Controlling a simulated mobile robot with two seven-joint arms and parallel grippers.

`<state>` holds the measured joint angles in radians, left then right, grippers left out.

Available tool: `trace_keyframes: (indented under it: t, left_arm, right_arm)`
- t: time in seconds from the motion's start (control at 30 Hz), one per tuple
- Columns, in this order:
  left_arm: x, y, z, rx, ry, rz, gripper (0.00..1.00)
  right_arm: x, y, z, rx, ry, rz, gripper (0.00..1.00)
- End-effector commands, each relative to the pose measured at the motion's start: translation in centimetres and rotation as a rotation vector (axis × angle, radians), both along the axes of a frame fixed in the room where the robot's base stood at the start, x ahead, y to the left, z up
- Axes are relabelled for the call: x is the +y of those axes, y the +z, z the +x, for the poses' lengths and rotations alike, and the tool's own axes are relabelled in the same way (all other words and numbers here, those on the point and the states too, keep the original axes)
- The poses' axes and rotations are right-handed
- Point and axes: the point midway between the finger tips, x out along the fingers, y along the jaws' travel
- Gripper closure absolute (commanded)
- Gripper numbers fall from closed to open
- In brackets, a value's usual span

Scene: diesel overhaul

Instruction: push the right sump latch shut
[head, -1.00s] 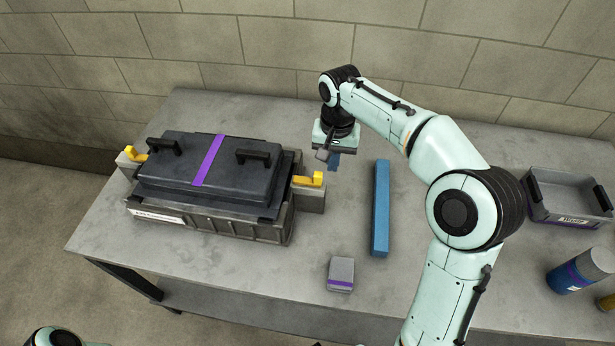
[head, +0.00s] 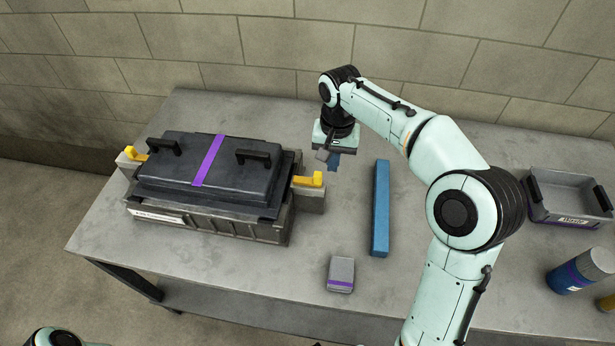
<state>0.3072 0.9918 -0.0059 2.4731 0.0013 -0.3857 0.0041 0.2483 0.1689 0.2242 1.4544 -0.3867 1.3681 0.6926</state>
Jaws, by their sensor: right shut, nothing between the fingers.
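The sump (head: 210,222) is a dark grey box on the table, with a dark lid (head: 250,185) that has two black handles and a purple stripe. The right sump latch (head: 309,180) is a yellow lever on a grey block at the sump's right end. It lies roughly level, with a raised tab at its right end. The left latch (head: 137,155) is a similar yellow lever at the other end. My right gripper (head: 329,160) is shut and empty, pointing down behind and slightly right of the right latch, apparently apart from it. My left gripper is out of view.
A long blue bar (head: 381,210) lies right of the sump. A small grey block with a purple stripe (head: 341,274) sits near the front edge. A block wall is behind the table (head: 230,275).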

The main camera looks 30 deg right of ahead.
Motion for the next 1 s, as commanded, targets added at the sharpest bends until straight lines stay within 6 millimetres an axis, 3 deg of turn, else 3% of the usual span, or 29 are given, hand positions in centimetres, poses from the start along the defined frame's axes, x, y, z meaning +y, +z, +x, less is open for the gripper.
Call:
trace_keyframes:
  t: [0.47,1.0]
  left_arm:
    - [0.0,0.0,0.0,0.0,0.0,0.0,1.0]
    - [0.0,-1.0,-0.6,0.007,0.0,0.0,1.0]
  right_arm:
    - [0.0,0.0,0.0,0.0,0.0,0.0,1.0]
    - [0.0,-1.6,0.0,0.001,0.001,0.001,1.0]
